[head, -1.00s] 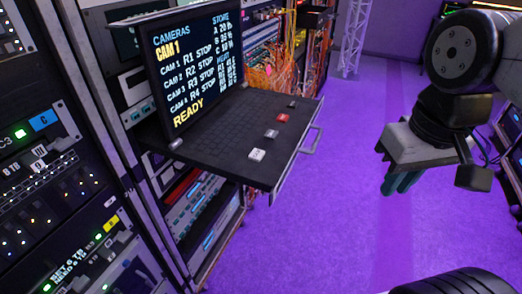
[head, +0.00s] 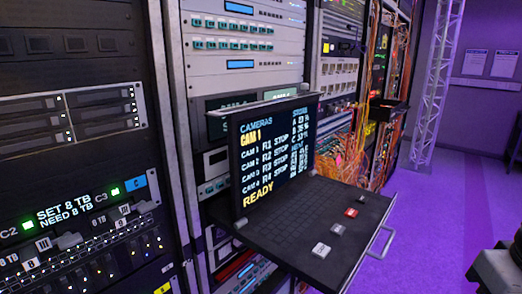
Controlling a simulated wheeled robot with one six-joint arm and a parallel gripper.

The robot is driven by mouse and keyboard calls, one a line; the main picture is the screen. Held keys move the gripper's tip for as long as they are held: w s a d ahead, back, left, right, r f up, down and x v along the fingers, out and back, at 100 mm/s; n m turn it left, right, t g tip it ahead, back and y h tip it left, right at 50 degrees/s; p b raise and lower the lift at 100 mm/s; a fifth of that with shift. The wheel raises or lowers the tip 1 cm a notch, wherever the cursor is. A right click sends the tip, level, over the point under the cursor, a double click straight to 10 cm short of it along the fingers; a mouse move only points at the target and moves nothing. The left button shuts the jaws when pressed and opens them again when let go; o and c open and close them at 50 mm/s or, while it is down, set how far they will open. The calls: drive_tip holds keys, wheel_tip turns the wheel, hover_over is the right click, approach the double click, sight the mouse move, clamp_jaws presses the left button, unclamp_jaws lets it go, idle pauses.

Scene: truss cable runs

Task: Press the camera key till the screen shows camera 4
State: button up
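The screen (head: 275,155) stands upright at the back of a pulled-out keyboard drawer. It reads CAMERAS, CAM 1 in yellow, a list of cameras each marked STOP, and READY at the bottom. The drawer's dark keyboard (head: 290,215) carries a white key (head: 321,250), a grey key (head: 338,229), a red key (head: 351,213) and a small dark key (head: 361,199) along its right side. Their labels are too small to read, so I cannot tell which is the camera key. My gripper's grey body (head: 496,270) shows at the lower right, apart from the drawer; its fingers are outside the frame.
A metal handle (head: 381,243) sticks out from the drawer's front edge. Equipment racks stand left of and behind the drawer, with orange cables (head: 348,150) hanging behind it. A truss (head: 437,85) stands at the back. Purple floor (head: 440,215) is clear right of the drawer.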

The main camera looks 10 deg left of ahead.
idle(0.6)
clamp_jaws()
idle(1.6)
